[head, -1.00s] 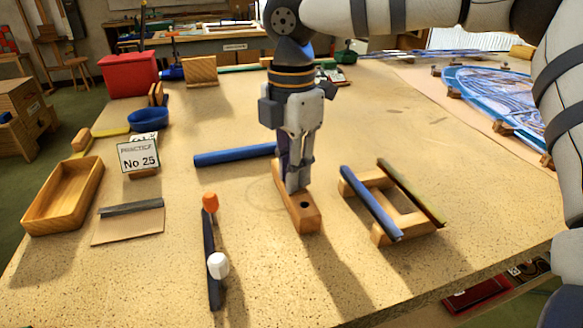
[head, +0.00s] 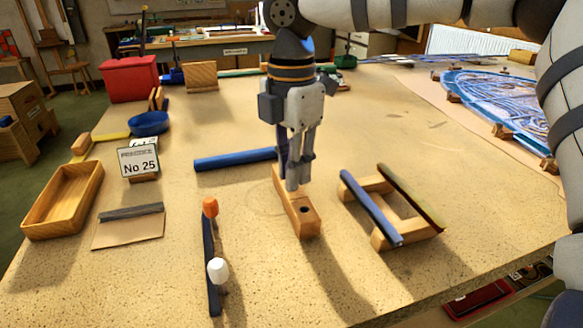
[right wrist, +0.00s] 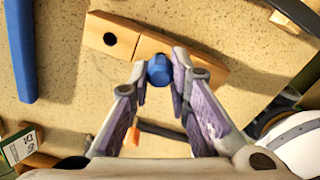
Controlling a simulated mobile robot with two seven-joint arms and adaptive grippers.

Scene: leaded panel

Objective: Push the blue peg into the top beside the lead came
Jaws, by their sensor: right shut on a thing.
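The blue peg (right wrist: 159,70) shows in the right wrist view between the fingertips of my right gripper (right wrist: 157,80), which is shut on it. It is over a wooden block (right wrist: 120,42) with one open dark hole beside it. How deep the peg sits in the block is hidden. In the head view my right gripper (head: 299,184) points down at the far part of the block (head: 306,226), and its fingers hide the peg. A dark strip (head: 211,285), perhaps the lead came, lies left of the block with an orange piece (head: 210,207) and a white piece (head: 218,270) beside it.
A blue bar (head: 232,159) lies behind the block. A wooden frame (head: 384,236) carrying two bars stands to the right. A wooden tray (head: 50,228), a grey strip on card (head: 131,211) and a number sign (head: 138,162) are at left. The front middle is clear.

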